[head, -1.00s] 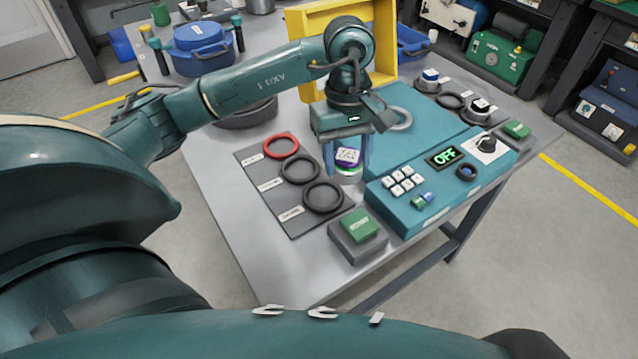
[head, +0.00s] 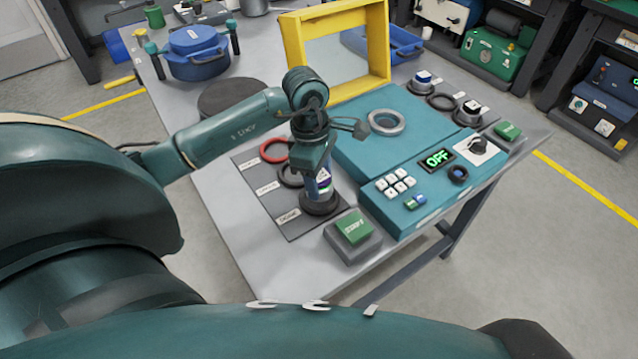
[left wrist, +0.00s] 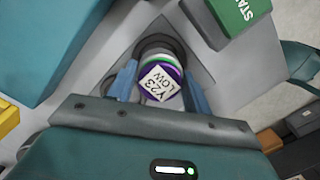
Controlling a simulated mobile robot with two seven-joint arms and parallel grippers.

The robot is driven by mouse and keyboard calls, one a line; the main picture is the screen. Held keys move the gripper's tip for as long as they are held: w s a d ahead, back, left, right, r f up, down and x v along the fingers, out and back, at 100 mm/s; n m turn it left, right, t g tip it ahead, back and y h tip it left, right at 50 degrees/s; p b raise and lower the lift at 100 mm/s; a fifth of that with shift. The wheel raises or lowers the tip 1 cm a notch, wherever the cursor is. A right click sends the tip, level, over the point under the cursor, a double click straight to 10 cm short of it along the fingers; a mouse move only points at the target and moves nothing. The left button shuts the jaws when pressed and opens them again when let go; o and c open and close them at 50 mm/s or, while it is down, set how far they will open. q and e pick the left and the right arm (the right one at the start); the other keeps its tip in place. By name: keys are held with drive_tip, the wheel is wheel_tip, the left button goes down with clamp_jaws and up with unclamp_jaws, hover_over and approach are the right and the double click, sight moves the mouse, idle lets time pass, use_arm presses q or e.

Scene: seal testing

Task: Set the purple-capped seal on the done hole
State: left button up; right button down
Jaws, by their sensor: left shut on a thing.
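The purple-capped seal (head: 325,182) is between the blue fingers of my left gripper (head: 319,184). The left wrist view shows its cap (left wrist: 161,82), with a white label reading "YZ3 LOW" and a green band, between the two fingers (left wrist: 160,88). It is at the nearest black ring (head: 320,204) of the dark mat (head: 297,232). That ring also shows behind the seal in the left wrist view (left wrist: 155,43). Whether the seal's base is seated in the ring or just above it, I cannot tell. My right gripper is not in view.
A red ring (head: 272,150) and another black ring (head: 290,176) lie farther back on the mat. A green-topped button box (head: 353,230) stands close by at the front. The teal tester (head: 385,150) with its "OFF" display is to the right, its round hole (head: 386,122) empty.

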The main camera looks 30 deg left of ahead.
use_arm(q)
wheel_tip(320, 180, down, 3)
drive_tip(key=shift+r, duration=0.15)
drive_tip(key=o, duration=1.3)
drive_tip(key=shift+r, duration=0.25)
drive_tip(key=r, duration=0.3)
drive_tip(key=a+r, duration=0.1)
drive_tip(key=r, duration=0.7)
drive_tip(key=shift+s+a+r+b, duration=0.15)
drive_tip(key=shift+a+r+b, duration=0.05)
drive_tip(key=shift+r+b, duration=0.1)
